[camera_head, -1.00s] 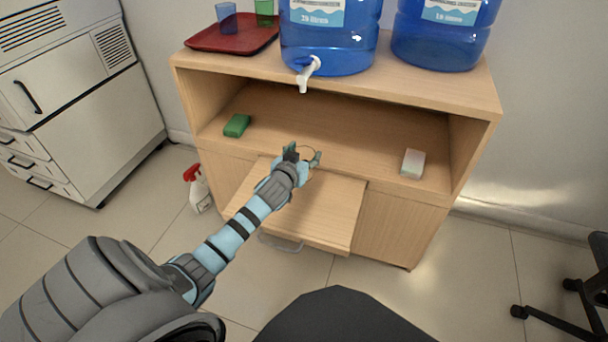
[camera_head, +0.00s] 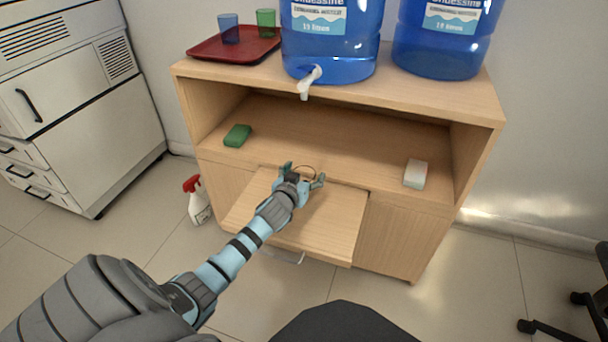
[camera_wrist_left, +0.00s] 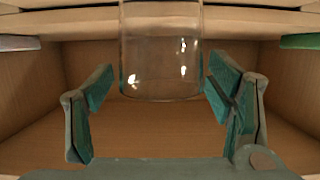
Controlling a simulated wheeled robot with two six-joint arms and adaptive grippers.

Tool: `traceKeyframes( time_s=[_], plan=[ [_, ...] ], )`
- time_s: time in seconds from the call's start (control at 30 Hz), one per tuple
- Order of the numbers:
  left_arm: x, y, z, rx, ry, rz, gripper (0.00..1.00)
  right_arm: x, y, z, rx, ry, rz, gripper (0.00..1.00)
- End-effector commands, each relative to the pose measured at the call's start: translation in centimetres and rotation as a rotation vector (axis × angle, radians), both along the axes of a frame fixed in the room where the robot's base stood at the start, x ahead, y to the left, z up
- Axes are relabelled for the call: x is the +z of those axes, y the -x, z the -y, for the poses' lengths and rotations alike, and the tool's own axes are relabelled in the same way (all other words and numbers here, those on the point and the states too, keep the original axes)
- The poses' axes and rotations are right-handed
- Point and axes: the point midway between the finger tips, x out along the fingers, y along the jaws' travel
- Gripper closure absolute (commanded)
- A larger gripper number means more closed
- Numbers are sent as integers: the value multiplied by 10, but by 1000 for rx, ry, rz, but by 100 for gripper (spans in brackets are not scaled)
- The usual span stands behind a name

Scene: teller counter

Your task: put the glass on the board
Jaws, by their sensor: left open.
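The clear glass (camera_wrist_left: 160,50) stands out in the left wrist view between the spread fingers. In the head view only its faint rim (camera_head: 305,169) shows, at the far edge of the board. My left gripper (camera_head: 303,177) is open around the glass, with a gap on each side in the left wrist view (camera_wrist_left: 160,90). The wooden board (camera_head: 335,215) is pulled out at the cabinet's front. The gripper hides the glass's base in the head view, so I cannot tell exactly what it rests on. My right gripper is not in view.
A green sponge (camera_head: 237,135) and a white block (camera_head: 415,174) lie on the open shelf. Above stand two blue water bottles (camera_head: 330,50) and a red tray (camera_head: 205,48) with a blue and a green cup. A spray bottle (camera_head: 198,205) stands on the floor.

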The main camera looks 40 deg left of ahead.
Motion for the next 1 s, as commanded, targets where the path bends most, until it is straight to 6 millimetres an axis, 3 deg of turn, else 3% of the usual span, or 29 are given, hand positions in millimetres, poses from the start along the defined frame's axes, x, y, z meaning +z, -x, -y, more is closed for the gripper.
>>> traceKeyframes(
  time_s=[0.13, 0.27, 0.5, 0.63, 1.0],
  plan=[
    [3, 1, 0, 0, 0, 0, 26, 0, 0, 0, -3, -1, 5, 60],
    [10, 17, 6, -2, -1, -1, 26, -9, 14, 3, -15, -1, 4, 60],
    [31, 76, 27, -2, 0, -2, 26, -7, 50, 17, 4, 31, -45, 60],
    [37, 99, 35, 0, 1, -2, 26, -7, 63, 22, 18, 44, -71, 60],
    [38, 109, 38, 0, 1, 0, 26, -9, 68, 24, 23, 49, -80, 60]
  ],
)
